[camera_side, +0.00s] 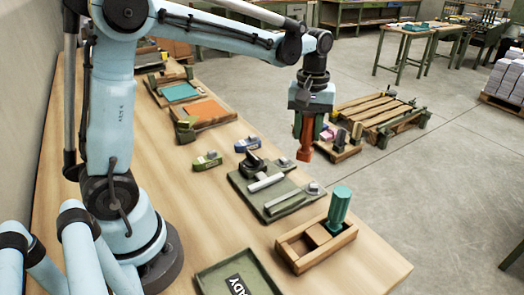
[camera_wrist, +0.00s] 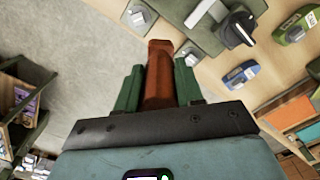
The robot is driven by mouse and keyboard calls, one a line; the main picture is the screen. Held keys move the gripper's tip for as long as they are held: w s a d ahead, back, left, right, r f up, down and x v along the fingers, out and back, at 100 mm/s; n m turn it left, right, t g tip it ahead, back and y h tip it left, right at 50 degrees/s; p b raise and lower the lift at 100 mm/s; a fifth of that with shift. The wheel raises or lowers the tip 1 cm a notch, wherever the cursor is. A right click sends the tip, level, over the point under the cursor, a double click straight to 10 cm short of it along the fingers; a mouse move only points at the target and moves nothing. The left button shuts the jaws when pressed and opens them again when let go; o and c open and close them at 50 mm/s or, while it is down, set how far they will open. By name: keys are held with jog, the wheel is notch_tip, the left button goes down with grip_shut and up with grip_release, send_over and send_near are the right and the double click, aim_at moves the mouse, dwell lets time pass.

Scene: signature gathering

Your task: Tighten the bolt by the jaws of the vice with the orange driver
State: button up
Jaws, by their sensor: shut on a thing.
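My gripper (camera_side: 303,128) is shut on the orange driver (camera_side: 305,147), which hangs tip down above the far side of the bench. In the wrist view the driver (camera_wrist: 158,70) is held between the green fingers (camera_wrist: 158,88). The vice (camera_side: 243,187) is a green plate with pale jaw bars (camera_side: 267,182) and a black knob (camera_side: 252,161). A grey bolt-like block (camera_side: 313,188) sits at its right end. In the wrist view the black knob (camera_wrist: 238,28) and a grey block (camera_wrist: 139,14) show beyond the driver. The driver is apart from the vice.
A wooden rack (camera_side: 312,243) holds an upright teal driver (camera_side: 340,206), to the right of the vice. A green tray (camera_side: 205,283) lies at the front. Small blue (camera_side: 247,144) and green (camera_side: 207,161) pieces lie left of the vice. A pallet (camera_side: 375,112) stands on the floor beyond.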

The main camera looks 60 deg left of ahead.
jog(key=d+n, duration=0.4)
jog(key=d, duration=0.1)
send_over(314, 185)
jog(key=shift+n, duration=0.3)
jog(key=shift+d+f, duration=0.1)
jog(key=shift+f, duration=3)
jog(key=m, duration=1.2)
jog(key=shift+s, duration=0.1)
jog(key=shift+r+n, duration=0.1)
jog(key=shift+n, duration=0.4)
jog(key=shift+r, duration=0.1)
jog(key=shift+r, duration=2.2)
